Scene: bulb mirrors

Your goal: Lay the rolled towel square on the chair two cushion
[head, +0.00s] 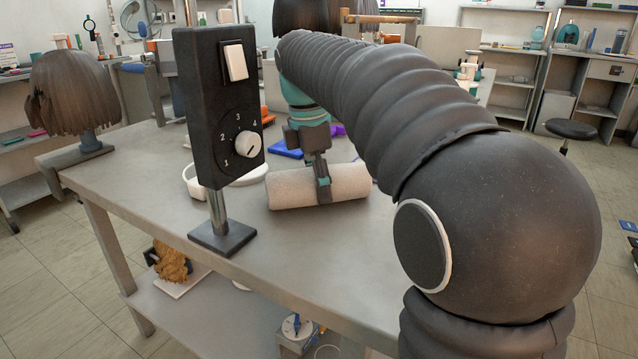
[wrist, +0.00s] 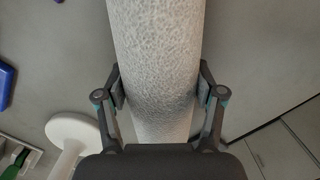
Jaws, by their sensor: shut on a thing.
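The rolled towel (head: 290,190) is a pale grey-white cylinder at the middle of the head view, lying crosswise over the grey table. My gripper (head: 322,185) is above it, with its fingers around the roll near its middle. In the wrist view, the towel (wrist: 155,50) runs lengthwise between the two fingertips, which press on both sides. I cannot tell whether the towel touches the tabletop. I cannot make out which seat is chair two or its cushion; a dark round stool seat (head: 572,129) shows far right.
A black control box (head: 215,110) on a post stands on the table (head: 150,170), left of the towel. A white dish (head: 250,176) and a blue item (head: 287,149) lie behind. A wig head (head: 72,95) is at far left. The table's front left is clear.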

